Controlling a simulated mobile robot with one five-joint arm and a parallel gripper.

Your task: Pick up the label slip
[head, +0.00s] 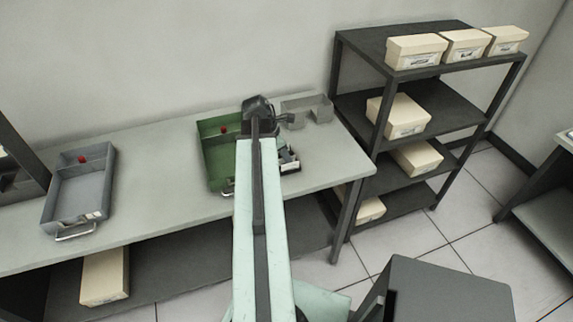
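I cannot make out a label slip for certain. A small dark holder (289,159) with pale pieces in it stands on the bench just right of my arm; whether a slip is among them is too small to tell. My gripper (262,112) is over the back of the bench, between the green tray and a grey open bin. It is dark and seen from behind, so its fingers and anything between them are hidden. My arm covers part of the bench and the right side of the green tray.
A green tray (214,165) and a grey tray (74,202), each with a red piece inside, sit on the grey bench (160,165). A grey bin (318,104) stands at the back right. A dark shelf rack (440,97) with several cream boxes stands to the right.

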